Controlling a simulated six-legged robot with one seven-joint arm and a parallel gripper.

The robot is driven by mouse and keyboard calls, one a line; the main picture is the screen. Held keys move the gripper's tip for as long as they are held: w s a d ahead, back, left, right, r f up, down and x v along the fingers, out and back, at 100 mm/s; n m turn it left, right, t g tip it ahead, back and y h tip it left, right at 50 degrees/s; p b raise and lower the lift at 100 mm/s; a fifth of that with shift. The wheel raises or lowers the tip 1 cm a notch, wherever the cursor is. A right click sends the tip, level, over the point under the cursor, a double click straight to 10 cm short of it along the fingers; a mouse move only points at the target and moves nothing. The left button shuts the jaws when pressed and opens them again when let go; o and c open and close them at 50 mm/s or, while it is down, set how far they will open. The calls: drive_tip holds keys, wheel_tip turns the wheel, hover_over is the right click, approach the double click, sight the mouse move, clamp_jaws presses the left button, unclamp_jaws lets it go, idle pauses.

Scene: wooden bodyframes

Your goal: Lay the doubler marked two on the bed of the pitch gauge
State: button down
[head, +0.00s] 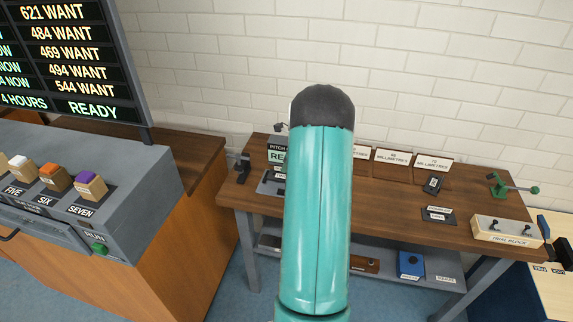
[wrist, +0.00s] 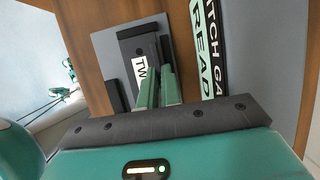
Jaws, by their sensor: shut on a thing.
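The doubler marked two (wrist: 132,46) is a dark plate with a white label, of which "TW" shows in the wrist view. My gripper (wrist: 158,92) has its green fingers close together at the plate's near right side, shut on the doubler. The plate is over the grey bed of the pitch gauge (wrist: 99,65), between dark upright blocks. I cannot tell whether it touches the bed. The gauge's sign (wrist: 209,50) stands just right of my fingers. In the head view the pitch gauge (head: 277,156) is at the bench's left, partly hidden by my arm. My gripper is hidden there.
A grey console (head: 95,185) with labelled blocks stands left. A lower shelf holds a blue box (head: 410,264).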

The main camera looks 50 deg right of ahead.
drive_tip(key=c, duration=1.6)
unclamp_jaws()
drive_tip(key=shift+a+f, duration=0.1)
drive_tip(key=shift+f, duration=0.15)
drive_tip(key=shift+r, duration=0.3)
drive_tip(key=v, duration=1.3)
drive_tip(key=w+a+r+n, duration=0.3)
drive_tip(key=a+r+n, duration=0.1)
drive_tip(key=a, duration=0.4)
drive_tip(key=w+a+r+n, duration=0.3)
drive_tip(key=a+r+n, duration=0.1)
drive_tip(key=a, duration=0.3)
drive_tip(key=s+a+r+n+h, duration=0.15)
drive_tip(key=a+n, duration=0.25)
drive_tip(key=a, duration=0.4)
drive_tip(key=s+a+r+n, duration=0.25)
drive_tip(key=a+n, duration=0.25)
drive_tip(key=a, duration=0.4)
drive_tip(key=s+a+r+n, duration=0.2)
drive_tip(key=a+r+n, duration=0.15)
drive_tip(key=a, duration=0.45)
drive_tip(key=s+a+f+n+t, duration=0.1)
drive_tip(key=s+a+f+n, duration=0.2)
drive_tip(key=s+a+n, duration=0.6)
drive_tip(key=shift+s+a+n, duration=0.25)
drive_tip(key=shift+a+n, duration=0.55)
drive_tip(key=shift+n, duration=0.15)
